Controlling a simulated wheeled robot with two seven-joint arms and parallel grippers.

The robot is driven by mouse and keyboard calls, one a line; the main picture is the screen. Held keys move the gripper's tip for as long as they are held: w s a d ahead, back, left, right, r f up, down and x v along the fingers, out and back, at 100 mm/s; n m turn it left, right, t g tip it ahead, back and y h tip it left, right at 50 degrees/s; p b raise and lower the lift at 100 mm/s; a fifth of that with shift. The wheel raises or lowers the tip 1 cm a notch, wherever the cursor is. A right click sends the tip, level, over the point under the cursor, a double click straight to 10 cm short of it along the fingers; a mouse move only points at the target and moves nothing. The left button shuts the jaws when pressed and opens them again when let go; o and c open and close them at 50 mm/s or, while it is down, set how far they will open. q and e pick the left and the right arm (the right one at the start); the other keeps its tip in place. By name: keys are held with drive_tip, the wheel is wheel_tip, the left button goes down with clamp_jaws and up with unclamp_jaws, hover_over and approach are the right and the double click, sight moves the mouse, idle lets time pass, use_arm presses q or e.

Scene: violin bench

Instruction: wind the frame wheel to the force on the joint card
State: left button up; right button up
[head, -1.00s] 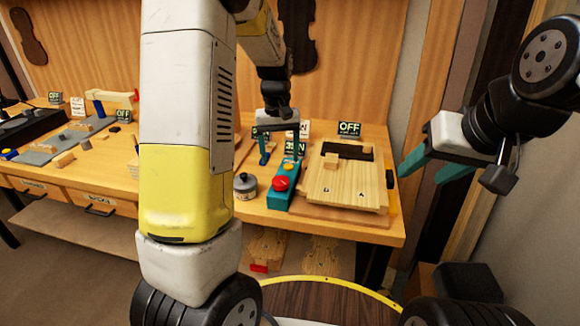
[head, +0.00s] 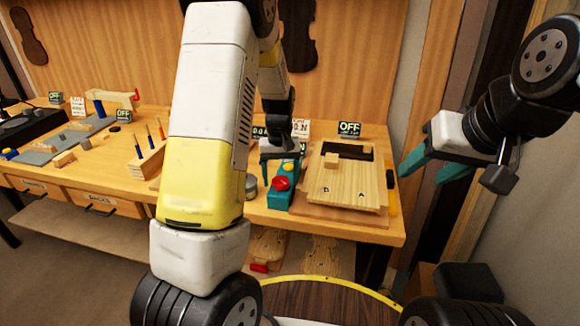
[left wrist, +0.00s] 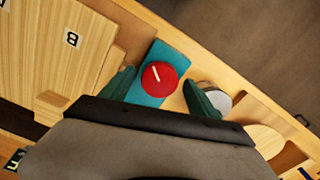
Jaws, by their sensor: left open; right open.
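A red round wheel (head: 281,183) with a white pointer mark sits on a teal box (head: 283,197) near the bench's front edge. It also shows in the left wrist view (left wrist: 160,79), its mark pointing up and left. My left gripper (head: 280,157) is open above the box; in the left wrist view its fingers stand either side of the wheel, apparently without gripping it. A dark display ending in "N" (head: 300,128) stands behind, partly hidden, with white cards near it whose text I cannot read. My right gripper (head: 424,174) is open and empty, right of the bench.
A pale wooden board (head: 340,185) lies right of the box, with an OFF sign (head: 349,128) behind it. A grey round pot (head: 251,187) stands close left of the box, partly behind my left arm. A wooden tool block (head: 148,160) is further left.

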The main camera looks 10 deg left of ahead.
sight(281, 180)
use_arm(q)
drive_tip(key=c, duration=1.4)
drive_tip(key=shift+o, duration=0.2)
drive_tip(key=m, duration=0.3)
drive_tip(key=o, duration=1.4)
drive_tip(key=shift+c, duration=0.2)
drive_tip(key=shift+r, duration=3.9)
